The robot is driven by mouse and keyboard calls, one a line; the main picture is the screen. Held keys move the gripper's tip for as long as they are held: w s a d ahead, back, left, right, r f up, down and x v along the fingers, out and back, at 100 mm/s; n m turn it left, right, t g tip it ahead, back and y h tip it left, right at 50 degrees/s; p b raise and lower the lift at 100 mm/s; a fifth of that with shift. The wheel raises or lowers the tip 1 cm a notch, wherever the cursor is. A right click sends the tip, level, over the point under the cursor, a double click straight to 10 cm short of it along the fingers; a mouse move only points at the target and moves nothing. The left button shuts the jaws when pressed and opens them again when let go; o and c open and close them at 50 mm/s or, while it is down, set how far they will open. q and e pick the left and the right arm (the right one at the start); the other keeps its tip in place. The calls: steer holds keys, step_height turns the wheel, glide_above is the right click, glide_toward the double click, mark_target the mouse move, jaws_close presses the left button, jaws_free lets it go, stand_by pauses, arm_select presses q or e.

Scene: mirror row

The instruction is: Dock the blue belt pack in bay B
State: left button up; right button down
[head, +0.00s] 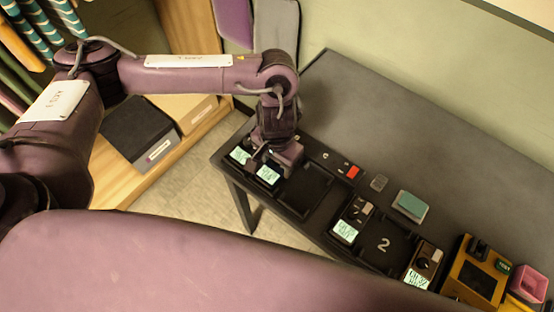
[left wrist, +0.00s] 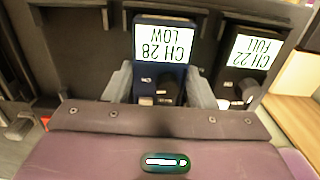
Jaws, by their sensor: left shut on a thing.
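My left gripper (head: 276,162) points down over the left end of a black charging dock (head: 308,208). Its fingers are shut on the blue belt pack (left wrist: 158,72), whose lit screen reads "CH 28 LOW" in the left wrist view. In the head view the pack's screen (head: 268,175) shows just below the gripper. I cannot tell whether the pack is seated or slightly raised. A dark belt pack (left wrist: 245,62) reading "CH 22 FULL" stands beside it; its screen shows in the head view (head: 240,155). An empty bay (head: 303,187) lies right of the held pack. My right gripper is out of view.
A tray marked "2" (head: 384,244) holds belt packs at its left (head: 347,230) and right (head: 421,266). A red piece (head: 351,171), a teal-topped box (head: 410,206), a yellow device (head: 474,279) and a pink box (head: 529,283) share the table. The grey tabletop (head: 400,130) behind is clear.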

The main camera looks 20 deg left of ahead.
arm_select(q)
steer(key=shift+f, duration=0.15)
steer(key=o, duration=1.2)
steer(key=shift+c, duration=0.2)
step_height(320, 180, up, 8)
steer(key=shift+f+p, duration=0.1)
steer(key=shift+p, duration=0.7)
steer(key=shift+s+f, duration=0.1)
